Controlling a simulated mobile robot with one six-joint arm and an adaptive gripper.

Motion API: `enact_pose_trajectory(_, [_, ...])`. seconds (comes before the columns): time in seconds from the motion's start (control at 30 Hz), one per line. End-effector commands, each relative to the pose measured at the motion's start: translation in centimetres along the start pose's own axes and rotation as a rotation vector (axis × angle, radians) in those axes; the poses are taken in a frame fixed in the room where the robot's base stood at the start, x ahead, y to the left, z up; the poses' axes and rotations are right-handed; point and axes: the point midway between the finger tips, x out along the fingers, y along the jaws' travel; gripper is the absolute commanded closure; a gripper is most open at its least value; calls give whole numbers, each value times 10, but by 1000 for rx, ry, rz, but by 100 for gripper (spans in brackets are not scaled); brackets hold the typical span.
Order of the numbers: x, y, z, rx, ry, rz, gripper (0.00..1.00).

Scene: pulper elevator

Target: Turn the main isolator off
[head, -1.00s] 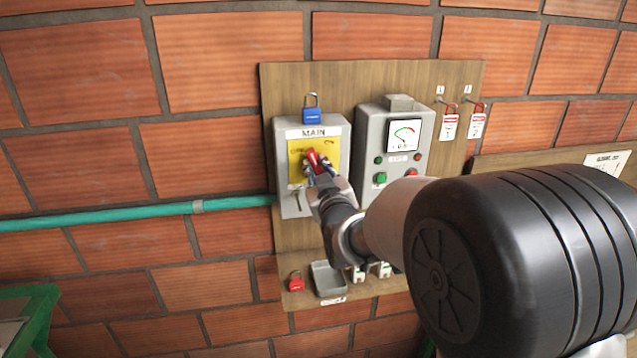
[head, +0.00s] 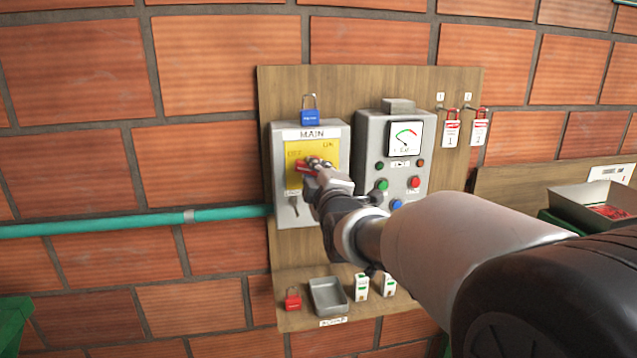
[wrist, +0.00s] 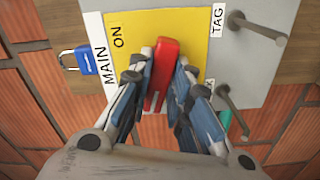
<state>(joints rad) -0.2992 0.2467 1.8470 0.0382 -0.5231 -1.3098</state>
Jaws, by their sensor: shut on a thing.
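The main isolator (head: 281,178) is a grey box with a yellow face plate (head: 324,150) under a MAIN label. Its red handle (head: 310,163) lies nearly sideways in the head view, its free end to the left. My gripper (head: 314,172) is shut on the handle. In the wrist view the red handle (wrist: 162,68) stands between my two fingers (wrist: 160,95), pointing up the picture. The yellow plate (wrist: 180,25) carries ON lettering near MAIN there. The small lettering is hard to read in the head view. My fingers hide the handle's pivot.
A blue padlock (head: 309,117) sits above the box. A meter box with buttons (head: 368,150) is close on the right. Red tags (head: 451,131) hang further right. A tray (head: 328,297) and red padlock (head: 292,300) are on the shelf below. A green pipe (head: 130,222) runs left.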

Motion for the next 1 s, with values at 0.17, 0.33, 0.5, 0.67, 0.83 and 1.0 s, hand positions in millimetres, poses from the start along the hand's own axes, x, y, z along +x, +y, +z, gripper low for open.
enact_pose_trajectory(0.17, [0, -1, 0, -130, 0, 1, 100])
enact_pose_trajectory(0.33, [0, 0, 0, -221, 0, 1, 100])
enact_pose_trajectory(0.5, [0, 0, 0, -278, 0, 1, 100])
enact_pose_trajectory(0.67, [0, 0, 0, -304, 0, 0, 100])
enact_pose_trajectory(0.83, [0, 0, 0, -311, 0, 0, 100])
enact_pose_trajectory(1.0, [0, 1, 0, -312, 0, 1, 100])
